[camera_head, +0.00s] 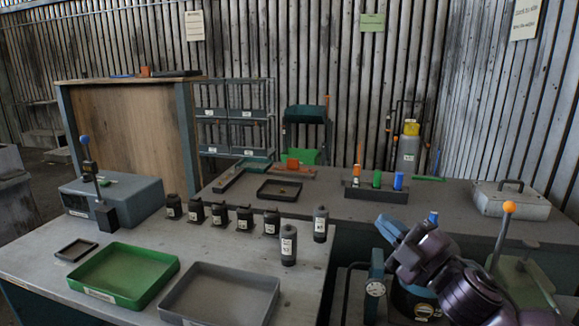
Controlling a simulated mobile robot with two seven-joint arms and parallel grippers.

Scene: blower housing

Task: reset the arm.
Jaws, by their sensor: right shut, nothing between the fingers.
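My right arm, dark purple, comes in at the lower right corner. Its gripper (390,230) appears at the arm's upper left end, in front of the back table's near edge; its fingers are small and partly hidden by the arm. It is shut, with nothing held. My left gripper is out of view.
On the front table stand a green tray (84,284), a grey tray (228,266), several dark labelled canisters (244,220) and a grey box device (140,195). The back table (330,208) has bare room.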

